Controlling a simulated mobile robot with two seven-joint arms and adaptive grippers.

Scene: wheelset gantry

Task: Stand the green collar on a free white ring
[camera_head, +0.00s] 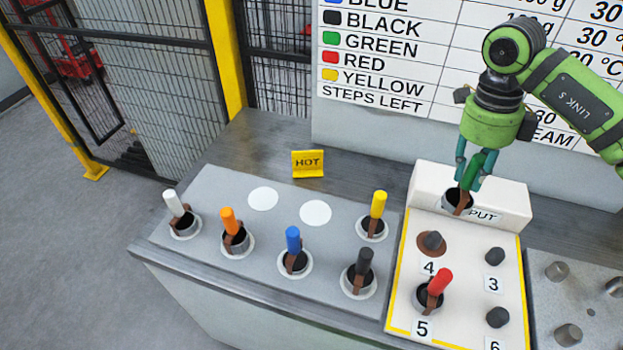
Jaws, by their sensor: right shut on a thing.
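The green collar (475,165) is a dark cup with a brown part and a green handle. My right gripper (472,178) is shut on its green handle and holds it at the white block marked "PUT". Its cup (456,199) is in front of that block's face; I cannot tell whether it touches. Two free white rings show on the grey plate: a left one (263,198) and a right one (315,213). My left gripper is not in view.
White (174,204), orange (228,220), blue (293,240), black (364,262) and yellow (378,204) collars stand on other rings. A yellow HOT sign (308,163) stands behind the free rings. A red collar (440,282) stands at place 5 of the white panel (462,290).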

